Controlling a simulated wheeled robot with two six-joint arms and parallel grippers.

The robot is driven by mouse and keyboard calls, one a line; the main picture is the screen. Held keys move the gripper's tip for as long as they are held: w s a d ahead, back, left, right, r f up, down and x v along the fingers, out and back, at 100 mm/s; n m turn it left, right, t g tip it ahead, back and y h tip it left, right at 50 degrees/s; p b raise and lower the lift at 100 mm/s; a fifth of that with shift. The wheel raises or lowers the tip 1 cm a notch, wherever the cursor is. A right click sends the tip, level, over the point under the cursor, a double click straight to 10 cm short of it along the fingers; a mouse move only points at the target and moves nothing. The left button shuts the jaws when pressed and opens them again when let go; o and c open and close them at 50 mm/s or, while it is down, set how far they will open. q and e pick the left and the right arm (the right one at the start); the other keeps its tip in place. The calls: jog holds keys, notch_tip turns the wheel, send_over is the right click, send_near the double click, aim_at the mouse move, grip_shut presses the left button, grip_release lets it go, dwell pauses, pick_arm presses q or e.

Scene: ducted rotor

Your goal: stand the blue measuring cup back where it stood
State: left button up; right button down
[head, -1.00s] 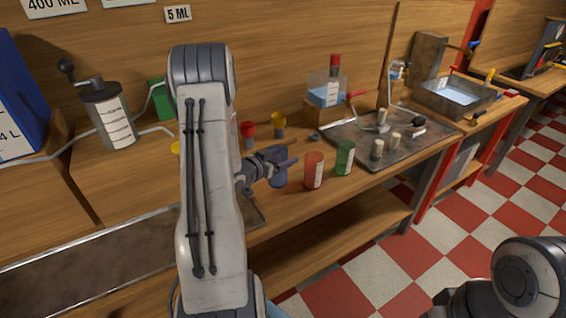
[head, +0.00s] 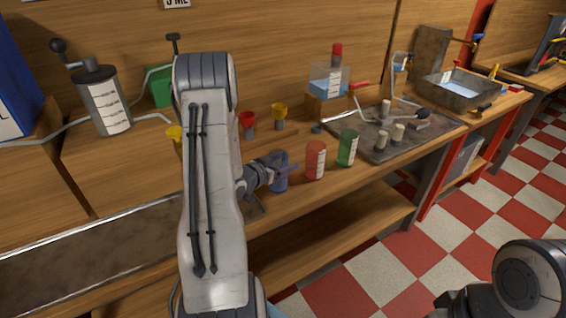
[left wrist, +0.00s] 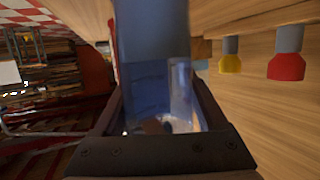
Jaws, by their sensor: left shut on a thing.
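The blue measuring cup (head: 280,180) is near the front edge of the wooden bench, left of the red cup (head: 316,160) and the green cup (head: 347,149). My left gripper (head: 275,171) is shut on it from the left, and my forearm stands in front of the bench there. In the head view the cup looks about upright; whether its base touches the bench I cannot tell. In the left wrist view the blue cup (left wrist: 155,75) fills the space between the fingers.
A metal tray (head: 400,143) with several small weights lies to the right. A metal-edged dark strip (head: 90,240) runs along the front left.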

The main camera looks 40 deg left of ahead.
pick_arm(q)
jog(key=shift+f+b, duration=0.5)
jog(key=shift+f, duration=0.05)
jog(key=o, duration=1.5)
jog(key=v, duration=1)
jog(key=shift+s+b, duration=0.25)
jog(key=shift+b, duration=0.1)
